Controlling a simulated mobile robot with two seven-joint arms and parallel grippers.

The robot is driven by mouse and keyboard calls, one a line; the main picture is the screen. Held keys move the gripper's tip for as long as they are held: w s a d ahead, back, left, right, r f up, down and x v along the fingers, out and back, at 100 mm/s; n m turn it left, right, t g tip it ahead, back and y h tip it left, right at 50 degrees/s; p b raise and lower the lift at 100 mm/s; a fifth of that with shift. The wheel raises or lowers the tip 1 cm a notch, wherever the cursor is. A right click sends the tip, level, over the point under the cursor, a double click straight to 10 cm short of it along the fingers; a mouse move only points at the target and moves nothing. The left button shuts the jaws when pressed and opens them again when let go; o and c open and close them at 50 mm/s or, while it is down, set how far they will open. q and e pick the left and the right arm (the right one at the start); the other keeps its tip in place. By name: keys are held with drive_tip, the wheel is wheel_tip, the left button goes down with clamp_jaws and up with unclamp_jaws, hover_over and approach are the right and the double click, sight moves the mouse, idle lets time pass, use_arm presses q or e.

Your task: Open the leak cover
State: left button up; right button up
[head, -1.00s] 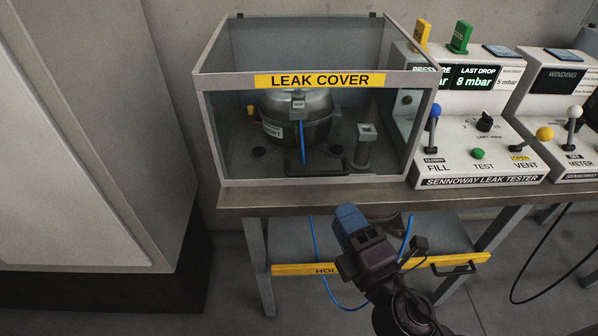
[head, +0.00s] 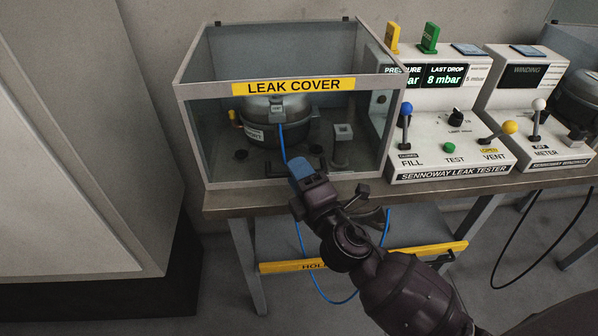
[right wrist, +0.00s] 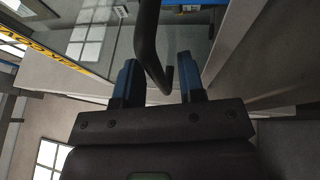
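The leak cover (head: 287,88) is a grey-framed, clear-walled box with a yellow label, standing down over a dark compressor (head: 278,122) on the bench. Its black handle (head: 312,166) is low on the front and partly hidden behind my gripper in the head view. My right gripper (head: 301,172) is at the cover's front by this handle. In the right wrist view the blue fingers (right wrist: 158,80) are open, with the bent end of the black handle (right wrist: 150,45) showing between them. I see a gap on either side of it and cannot tell contact. My left gripper is out of view.
The leak tester (head: 450,140) with levers and displays stands right of the cover, and a winding meter (head: 535,120) beyond it. A yellow-fronted shelf (head: 285,267) and blue hose (head: 318,285) are below the bench. A large pale cabinet (head: 80,130) stands at left.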

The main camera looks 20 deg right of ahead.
drive_tip(key=shift+w, duration=0.1)
drive_tip(key=shift+c, duration=0.3)
clamp_jaws()
